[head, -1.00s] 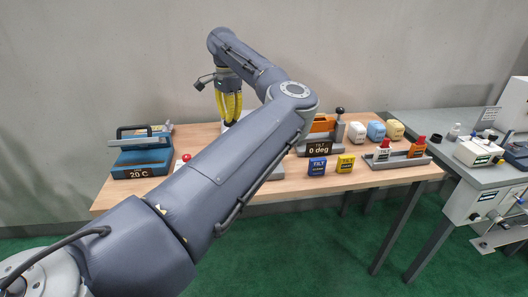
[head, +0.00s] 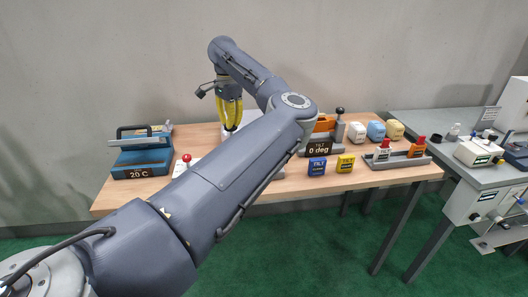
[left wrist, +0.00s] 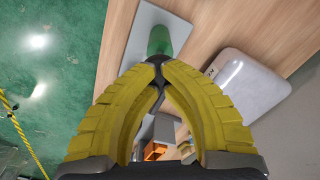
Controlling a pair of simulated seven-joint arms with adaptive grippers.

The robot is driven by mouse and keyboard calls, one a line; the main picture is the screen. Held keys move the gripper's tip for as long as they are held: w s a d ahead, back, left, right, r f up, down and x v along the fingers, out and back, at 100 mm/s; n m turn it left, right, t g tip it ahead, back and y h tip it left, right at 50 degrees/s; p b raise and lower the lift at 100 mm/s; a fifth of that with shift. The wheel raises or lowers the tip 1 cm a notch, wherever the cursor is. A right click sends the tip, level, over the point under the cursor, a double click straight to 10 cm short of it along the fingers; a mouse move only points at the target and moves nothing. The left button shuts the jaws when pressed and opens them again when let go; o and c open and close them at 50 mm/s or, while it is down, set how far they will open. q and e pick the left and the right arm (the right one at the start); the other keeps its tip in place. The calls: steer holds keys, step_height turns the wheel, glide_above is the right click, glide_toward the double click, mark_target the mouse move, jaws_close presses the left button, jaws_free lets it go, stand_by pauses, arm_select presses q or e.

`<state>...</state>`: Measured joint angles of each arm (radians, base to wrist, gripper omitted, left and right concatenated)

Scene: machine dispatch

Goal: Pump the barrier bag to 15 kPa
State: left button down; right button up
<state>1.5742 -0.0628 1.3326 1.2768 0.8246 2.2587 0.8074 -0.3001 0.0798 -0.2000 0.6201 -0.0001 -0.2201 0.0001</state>
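My left gripper (head: 231,127) has yellow fingers and points down over the wooden table, behind my own forearm. In the left wrist view its fingertips (left wrist: 157,66) meet. A green cylinder (left wrist: 160,40) on a pale grey plate (left wrist: 140,25) shows just beyond the tips; I cannot tell whether they touch it. A pale, rounded, pillow-like thing with a dark mark (left wrist: 245,85) lies to the right in that view. It may be the barrier bag, but I cannot be sure. No pressure reading is legible. My right gripper is not in view.
A blue device reading 20 C (head: 140,160) stands at the table's left, with a red knob (head: 186,158) beside it. To the right are a tilt device reading 0 deg (head: 319,148), blue (head: 317,166) and yellow (head: 345,163) blocks, and a grey side table (head: 440,122).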

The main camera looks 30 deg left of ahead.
arm_select(q)
steer(key=shift+f, duration=0.35)
steer(key=shift+r, duration=3.6)
